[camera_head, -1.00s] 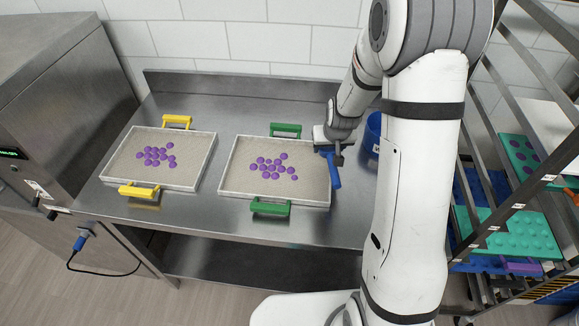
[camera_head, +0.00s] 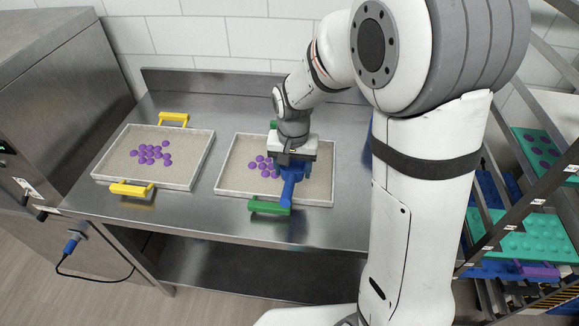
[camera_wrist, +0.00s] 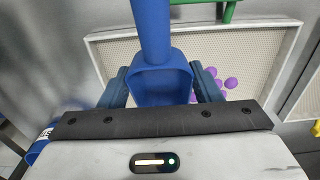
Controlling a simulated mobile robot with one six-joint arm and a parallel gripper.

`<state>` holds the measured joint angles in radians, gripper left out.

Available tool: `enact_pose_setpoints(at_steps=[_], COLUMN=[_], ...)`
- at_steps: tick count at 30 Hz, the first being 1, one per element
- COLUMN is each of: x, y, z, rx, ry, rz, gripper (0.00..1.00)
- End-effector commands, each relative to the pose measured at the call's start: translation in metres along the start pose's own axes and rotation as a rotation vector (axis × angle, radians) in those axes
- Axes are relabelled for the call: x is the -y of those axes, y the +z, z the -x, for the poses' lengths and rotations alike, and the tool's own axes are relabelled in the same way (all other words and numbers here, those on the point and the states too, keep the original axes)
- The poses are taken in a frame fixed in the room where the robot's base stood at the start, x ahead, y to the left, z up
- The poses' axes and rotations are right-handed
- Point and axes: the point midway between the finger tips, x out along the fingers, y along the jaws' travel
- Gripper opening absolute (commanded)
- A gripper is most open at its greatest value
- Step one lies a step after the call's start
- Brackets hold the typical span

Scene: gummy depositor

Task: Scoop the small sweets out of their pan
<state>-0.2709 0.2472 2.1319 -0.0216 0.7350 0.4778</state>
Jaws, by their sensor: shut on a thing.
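My gripper (camera_head: 291,166) is shut on a blue scoop (camera_head: 290,188), held over the right part of the green-handled pan (camera_head: 322,201). In the wrist view the scoop (camera_wrist: 150,32) lies between the two dark fingers of my gripper (camera_wrist: 160,86). Purple sweets (camera_head: 262,165) lie bunched in this pan on a pale bed; my gripper hides some of them. In the wrist view the sweets (camera_wrist: 222,88) are right of the scoop. A yellow-handled pan (camera_head: 201,178) to the left holds purple sweets (camera_head: 150,152) too. I cannot tell whether the scoop touches the bed.
Both pans stand on a steel table (camera_head: 235,227) with clear metal between them. A steel machine (camera_head: 50,90) stands at the left. A rack with teal moulds (camera_head: 510,235) is at the right. A blue container (camera_wrist: 38,152) shows at the wrist view's lower left.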

Motion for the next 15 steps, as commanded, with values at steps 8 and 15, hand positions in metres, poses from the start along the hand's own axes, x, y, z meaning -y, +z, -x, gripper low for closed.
enact_pose_setpoints(at_steps=[8, 15], x=[0.0, -0.001], y=[-0.002, -0.004], z=[-0.024, -0.043], rx=[-0.001, 0.0], ry=[-0.001, 0.0], rz=[0.0, 0.0], gripper=[0.17, 0.17])
